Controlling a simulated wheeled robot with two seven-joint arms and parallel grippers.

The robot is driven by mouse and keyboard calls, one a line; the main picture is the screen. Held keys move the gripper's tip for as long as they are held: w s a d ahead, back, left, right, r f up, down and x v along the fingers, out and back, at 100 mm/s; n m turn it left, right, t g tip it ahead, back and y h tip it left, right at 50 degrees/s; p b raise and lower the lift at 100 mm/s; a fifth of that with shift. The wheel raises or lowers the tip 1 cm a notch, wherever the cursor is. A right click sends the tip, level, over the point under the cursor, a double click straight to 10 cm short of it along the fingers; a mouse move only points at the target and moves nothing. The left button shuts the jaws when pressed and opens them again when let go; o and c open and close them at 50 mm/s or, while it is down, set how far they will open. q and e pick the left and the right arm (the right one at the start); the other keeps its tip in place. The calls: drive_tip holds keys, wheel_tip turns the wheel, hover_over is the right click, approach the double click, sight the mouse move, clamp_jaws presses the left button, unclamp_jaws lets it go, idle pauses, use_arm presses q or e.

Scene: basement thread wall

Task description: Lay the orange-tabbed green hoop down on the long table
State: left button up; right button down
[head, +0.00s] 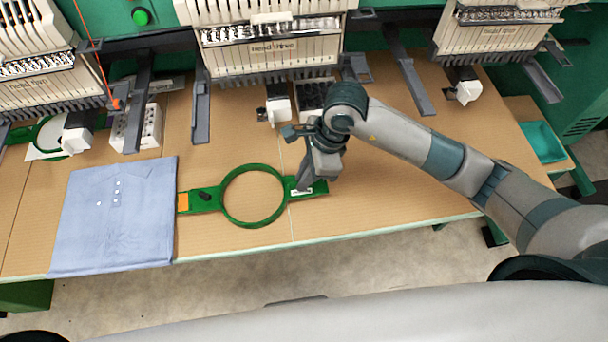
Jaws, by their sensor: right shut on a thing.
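The green hoop (227,212) is a ring with a flat arm on each side. An orange tab (183,201) marks its left arm, and a white label shows on its right arm. My right gripper (303,186) is shut on the hoop's right arm. The hoop lies flat over the long table (390,205), near its front edge; I cannot tell whether it touches the surface. Its left end is right beside the folded blue shirt. My left gripper is not in view.
A folded blue shirt (110,220) lies on the table at left. Embroidery machine heads (270,50) with grey arms (201,105) stand along the back. Another green hoop (45,132) sits under the left head. A teal tray (541,141) is at far right. Table right of my gripper is clear.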

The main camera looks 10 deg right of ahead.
drive_tip(key=shift+f+b, duration=0.25)
drive_tip(key=shift+b, duration=0.1)
idle(0.6)
drive_tip(key=c, duration=1.7)
unclamp_jaws()
drive_tip(key=shift+c, duration=0.2)
